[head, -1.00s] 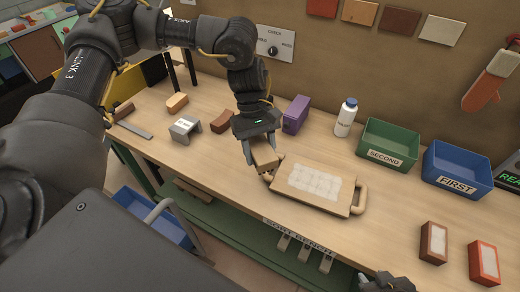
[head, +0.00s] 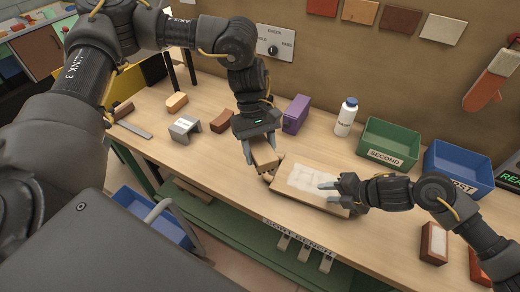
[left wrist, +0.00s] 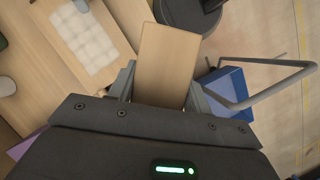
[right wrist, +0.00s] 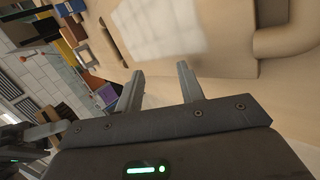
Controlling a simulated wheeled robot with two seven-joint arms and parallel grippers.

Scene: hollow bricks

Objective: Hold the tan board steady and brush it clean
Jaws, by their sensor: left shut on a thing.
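The tan board (head: 284,186) lies on the workbench with a pale, grid-like patch (head: 305,176) on its top. It also shows in the left wrist view (left wrist: 115,30) and the right wrist view (right wrist: 225,60). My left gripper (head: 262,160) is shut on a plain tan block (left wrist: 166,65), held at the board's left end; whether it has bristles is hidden. My right gripper (right wrist: 157,82) is open and empty at the board's right side, close to a rounded handle (right wrist: 285,40). In the head view its fingers (head: 335,187) cover part of the board.
A green bin (head: 388,143) and a blue bin (head: 455,165) stand at the back right, with a white bottle (head: 346,117) beside them. A purple box (head: 296,113) is behind the board. Two red-brown bricks (head: 434,243) lie at the front right, near my right arm.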

